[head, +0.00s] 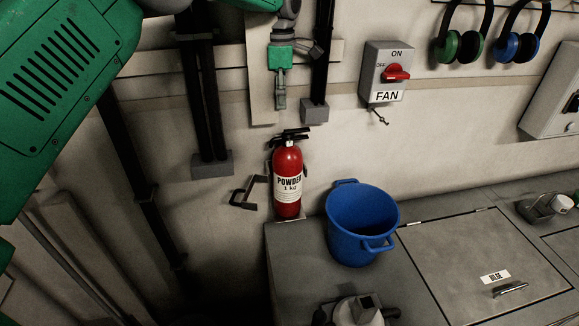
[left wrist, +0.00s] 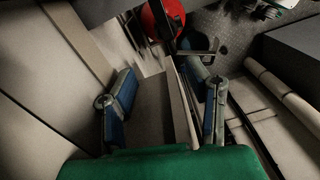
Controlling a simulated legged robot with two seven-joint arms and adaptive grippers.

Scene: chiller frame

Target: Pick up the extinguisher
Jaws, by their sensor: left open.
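The red extinguisher (head: 287,182) stands upright against the wall in the head view, with a black handle on top and a white label reading POWDER 1 kg. My left gripper (left wrist: 161,70) shows in the left wrist view with its blue-padded fingers apart and nothing between them. A red rounded shape (left wrist: 163,18) shows beyond the fingers at the top of that view; I cannot tell whether it is the extinguisher. The left gripper's fingers cannot be made out in the head view, where green parts of my arm fill the upper left. My right gripper is not in view.
A blue bucket (head: 348,245) stands on the grey cabinet top (head: 425,270), just right of the extinguisher. A dark bracket (head: 248,192) is just left of the extinguisher. A FAN switch box (head: 384,70) and ear defenders (head: 460,46) are on the wall. Dark pipes run down the left.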

